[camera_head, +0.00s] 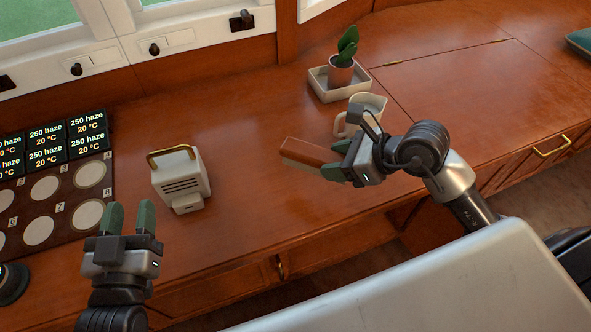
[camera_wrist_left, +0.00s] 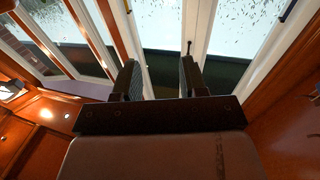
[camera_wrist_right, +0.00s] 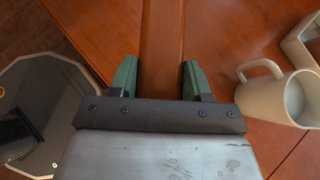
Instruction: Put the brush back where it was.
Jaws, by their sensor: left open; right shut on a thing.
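The brush (camera_head: 308,150), a brown wooden block with a paler underside, is held by my right gripper (camera_head: 338,162) above the desk (camera_head: 262,110), in front of the mug. In the right wrist view the brush (camera_wrist_right: 162,45) runs as a brown bar between the green fingers (camera_wrist_right: 160,82). My left gripper (camera_head: 130,218) is open and empty at the desk's front left, near the white box. In the left wrist view its fingers (camera_wrist_left: 161,80) stand apart with only windows beyond. No marked resting place for the brush can be made out.
A white mug (camera_head: 374,104) stands just behind my right gripper, with a potted plant (camera_head: 340,72) in a square tray behind it. A white box (camera_head: 181,176) with a brass handle stands left. A board with discs (camera_head: 40,187) and displays is far left. The desk's middle is clear.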

